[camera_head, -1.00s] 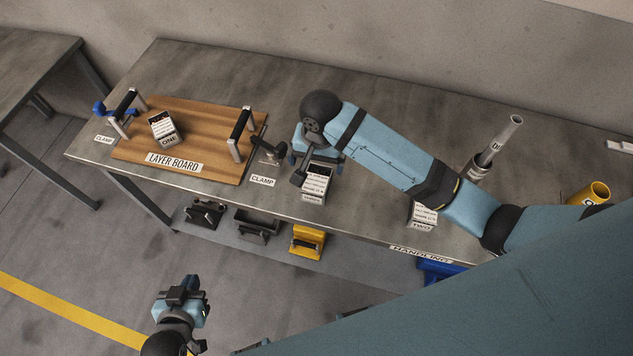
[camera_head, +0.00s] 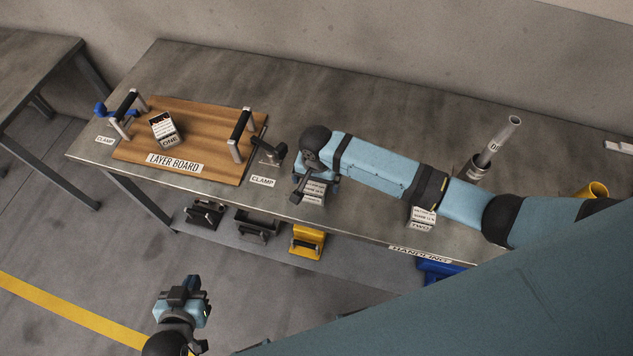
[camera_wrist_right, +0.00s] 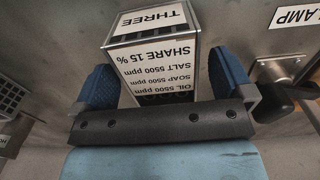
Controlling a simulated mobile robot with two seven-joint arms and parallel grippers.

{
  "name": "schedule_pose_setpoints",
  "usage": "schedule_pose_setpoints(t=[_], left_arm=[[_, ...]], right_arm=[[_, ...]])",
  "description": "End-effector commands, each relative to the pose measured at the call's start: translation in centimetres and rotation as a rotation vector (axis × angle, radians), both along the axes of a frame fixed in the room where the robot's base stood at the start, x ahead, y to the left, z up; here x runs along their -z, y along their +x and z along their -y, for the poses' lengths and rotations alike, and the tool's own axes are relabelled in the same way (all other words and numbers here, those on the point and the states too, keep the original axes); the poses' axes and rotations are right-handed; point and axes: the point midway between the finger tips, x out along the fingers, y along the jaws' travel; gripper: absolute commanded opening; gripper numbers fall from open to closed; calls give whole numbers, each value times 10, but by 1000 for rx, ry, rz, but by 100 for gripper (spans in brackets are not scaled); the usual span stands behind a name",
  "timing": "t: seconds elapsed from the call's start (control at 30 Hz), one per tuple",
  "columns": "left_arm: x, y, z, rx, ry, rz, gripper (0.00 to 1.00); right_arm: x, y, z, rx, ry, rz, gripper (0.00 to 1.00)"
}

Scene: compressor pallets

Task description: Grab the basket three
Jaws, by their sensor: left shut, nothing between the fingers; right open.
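Basket three is a small grey container with a white label reading THREE in the right wrist view (camera_wrist_right: 157,45). In the head view, basket three (camera_head: 315,193) stands on the table beside the clamp, partly hidden by my right arm. My right gripper (camera_wrist_right: 162,72) is open, with one blue finger on each side of the basket. A gap shows at the right finger; the left finger is close to the basket's side. My left gripper (camera_head: 192,283) is shut and empty, low in front of the table.
The layer board (camera_head: 205,125) with two handles carries basket one (camera_head: 165,130). A black clamp (camera_head: 270,155) stands left of basket three. Basket two (camera_head: 422,217) is under my right forearm. A grey tube (camera_head: 505,135) stands behind it.

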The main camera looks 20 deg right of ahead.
Motion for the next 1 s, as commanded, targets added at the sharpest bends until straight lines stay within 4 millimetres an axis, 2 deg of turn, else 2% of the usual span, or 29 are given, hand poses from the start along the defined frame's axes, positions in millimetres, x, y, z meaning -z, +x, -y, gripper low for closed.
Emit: schedule_pose_setpoints(t=[0.17,0.4,0.47,0.7,1.0], left_arm=[[-1,0,-1,-3,1,1,0],[-1,0,-1,-3,1,1,0],[-1,0,-1,-3,1,1,0],[-1,0,0,-1,-1,1,0],[-1,-1,0,-1,-1,0,0]], right_arm=[[19,0,0,0,-1,1,99],[21,0,0,0,0,1,99],[21,0,0,0,0,1,87],[21,0,0,0,0,1,32],[18,1,0,0,2,3,30]])
